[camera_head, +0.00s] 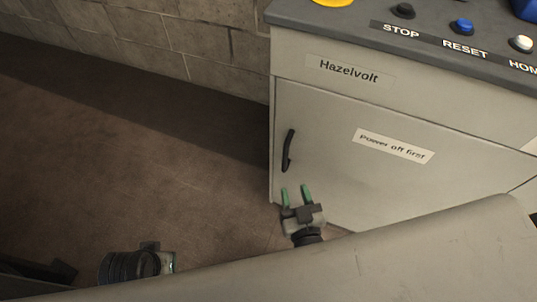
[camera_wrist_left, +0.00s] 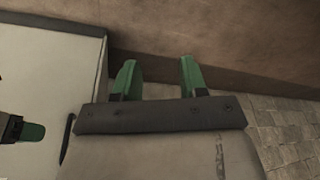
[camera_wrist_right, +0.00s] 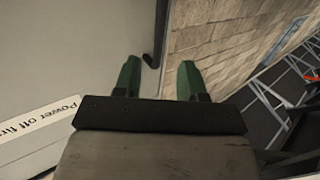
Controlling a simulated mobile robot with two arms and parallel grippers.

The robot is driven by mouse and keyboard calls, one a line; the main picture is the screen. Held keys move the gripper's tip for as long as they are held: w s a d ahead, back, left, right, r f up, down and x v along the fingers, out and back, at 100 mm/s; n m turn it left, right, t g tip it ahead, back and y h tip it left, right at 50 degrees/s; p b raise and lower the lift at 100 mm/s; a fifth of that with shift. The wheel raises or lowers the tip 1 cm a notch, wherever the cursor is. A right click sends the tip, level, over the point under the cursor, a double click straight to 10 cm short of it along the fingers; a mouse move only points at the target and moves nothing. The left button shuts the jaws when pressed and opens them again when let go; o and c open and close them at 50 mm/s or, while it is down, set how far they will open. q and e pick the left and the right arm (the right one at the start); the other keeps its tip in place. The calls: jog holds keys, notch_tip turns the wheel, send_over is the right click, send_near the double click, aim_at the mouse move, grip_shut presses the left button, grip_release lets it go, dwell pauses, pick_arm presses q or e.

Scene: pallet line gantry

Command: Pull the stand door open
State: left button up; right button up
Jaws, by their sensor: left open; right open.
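The stand door (camera_head: 345,165) is the grey front panel of the control stand. It looks shut and bears a label "Power off first". Its black bar handle (camera_head: 288,150) stands upright near the door's left edge. My right gripper (camera_head: 294,190) is open and empty, just below the handle in the head view. In the right wrist view the handle (camera_wrist_right: 158,35) shows beyond and between the two green fingertips (camera_wrist_right: 159,65); I see no contact. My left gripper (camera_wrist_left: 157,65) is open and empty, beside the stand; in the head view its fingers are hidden.
The stand's dark top (camera_head: 430,45) carries STOP, RESET and other buttons. A block wall (camera_head: 190,45) runs behind the stand. Brown floor (camera_head: 130,150) left of the door is clear. Red and grey framework (camera_wrist_right: 275,100) shows in the right wrist view.

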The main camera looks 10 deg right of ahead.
aim_at(286, 161)
jog(key=w+b, duration=0.1)
jog(key=w, duration=0.8)
jog(key=shift+w+d, duration=0.1)
pick_arm(q)
jog(key=shift+v, duration=2.35)
pick_arm(e)
jog(key=shift+w+r, duration=0.1)
jog(key=shift+w, duration=0.6)
pick_arm(q)
jog(key=shift+s, duration=0.1)
pick_arm(e)
jog(key=shift+c, duration=0.5)
grip_shut()
